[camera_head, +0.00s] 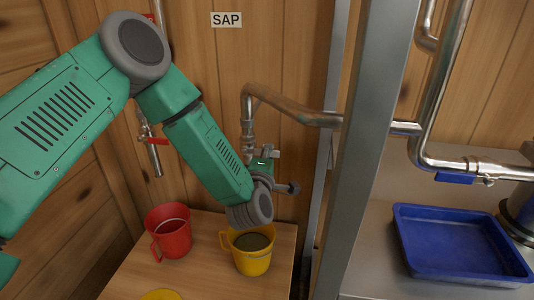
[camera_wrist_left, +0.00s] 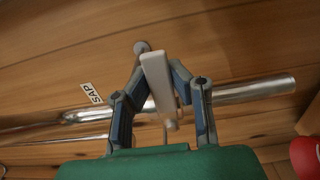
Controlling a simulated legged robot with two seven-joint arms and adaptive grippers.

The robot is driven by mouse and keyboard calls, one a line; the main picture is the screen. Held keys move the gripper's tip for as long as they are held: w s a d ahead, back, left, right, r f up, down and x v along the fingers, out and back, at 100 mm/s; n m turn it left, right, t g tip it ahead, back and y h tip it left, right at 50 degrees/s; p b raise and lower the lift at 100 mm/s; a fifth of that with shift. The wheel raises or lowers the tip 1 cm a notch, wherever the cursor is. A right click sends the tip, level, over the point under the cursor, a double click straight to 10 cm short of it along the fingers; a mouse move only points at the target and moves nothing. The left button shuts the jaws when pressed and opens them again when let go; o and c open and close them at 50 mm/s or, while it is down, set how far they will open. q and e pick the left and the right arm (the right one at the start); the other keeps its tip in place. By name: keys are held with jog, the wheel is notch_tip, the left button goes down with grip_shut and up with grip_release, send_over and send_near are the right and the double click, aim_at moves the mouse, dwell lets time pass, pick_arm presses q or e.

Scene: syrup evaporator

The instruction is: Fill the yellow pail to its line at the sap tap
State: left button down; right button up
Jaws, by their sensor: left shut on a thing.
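The yellow pail (camera_head: 252,262) stands upright on the wooden table under the sap tap, its handle to the left. A dark, flat surface shows inside it; I cannot make out a fill line. The SAP sign (camera_head: 226,19) is on the wall above the tap's bent metal pipe (camera_head: 247,112). My left arm reaches down over the pail, its wrist hiding part of the tap and outlet. In the left wrist view my left gripper (camera_wrist_left: 158,78) is shut on a pale grey tap lever (camera_wrist_left: 157,82). My right gripper is out of view.
A red pail (camera_head: 170,238) stands left of the yellow one. A yellow round thing (camera_head: 161,295) shows at the table's front edge. Another pipe with a red handle (camera_head: 154,141) is on the left. A grey post (camera_head: 365,150) and a blue tray (camera_head: 460,245) are to the right.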

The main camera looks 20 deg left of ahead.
pick_arm(q)
jog(key=shift+s+d+f, duration=0.15)
jog(key=shift+d+f, duration=0.25)
jog(key=c, duration=1.4)
grip_release()
jog(key=shift+d+r, duration=0.15)
jog(key=shift+r, duration=0.1)
jog(key=shift+s, duration=0.4)
jog(key=v, duration=1.1)
jog(key=shift+d, duration=0.25)
jog(key=shift+a+f, duration=0.1)
jog(key=shift+a, duration=0.15)
